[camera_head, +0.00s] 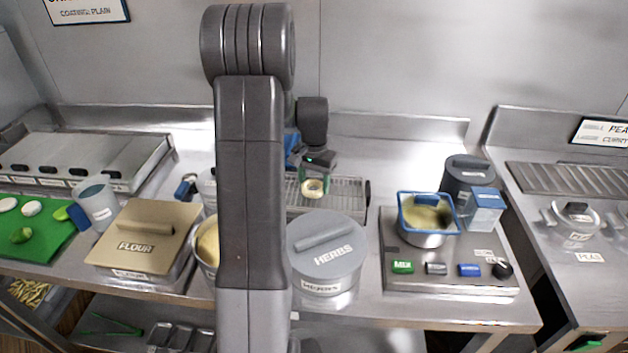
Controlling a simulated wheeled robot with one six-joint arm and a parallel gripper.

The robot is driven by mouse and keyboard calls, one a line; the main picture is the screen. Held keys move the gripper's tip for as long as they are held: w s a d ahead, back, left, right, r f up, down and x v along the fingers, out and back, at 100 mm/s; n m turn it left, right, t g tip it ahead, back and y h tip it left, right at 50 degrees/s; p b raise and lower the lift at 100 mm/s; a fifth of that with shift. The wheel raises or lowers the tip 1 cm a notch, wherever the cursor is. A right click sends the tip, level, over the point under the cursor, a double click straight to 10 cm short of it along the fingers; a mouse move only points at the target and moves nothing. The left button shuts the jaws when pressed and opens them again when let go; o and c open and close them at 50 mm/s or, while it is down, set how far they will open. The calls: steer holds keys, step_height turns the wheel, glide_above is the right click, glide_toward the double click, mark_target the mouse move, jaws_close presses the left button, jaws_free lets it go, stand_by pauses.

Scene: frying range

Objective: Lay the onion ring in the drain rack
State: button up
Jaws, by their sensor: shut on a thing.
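My gripper (314,178) points down above the drain rack at the back middle of the counter, behind the herbs pot. It is shut on a pale, round onion ring (313,189), which shows just below the fingertips. The drain rack (351,187) is a grey wire rack, and its right part is in plain view. My arm hides much of its left side. I cannot tell whether the ring touches the wires or hangs just above them.
The lidded herbs pot (326,266) stands in front of the rack. A flour box (146,236) is at left.

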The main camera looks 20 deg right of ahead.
steer(key=o, duration=0.8)
steer(key=shift+o, duration=0.2)
step_height(320, 180, up, 14)
steer(key=b, duration=0.1)
steer(key=shift+f, duration=0.1)
step_height(320, 180, down, 14)
steer(key=shift+r+p, duration=0.15)
steer(key=shift+p, duration=0.45)
step_height(320, 180, up, 3)
steer(key=shift+r+p, duration=0.2)
steer(key=shift+p, duration=0.9)
steer(key=shift+r+p, duration=0.3)
steer(key=shift+r, duration=0.15)
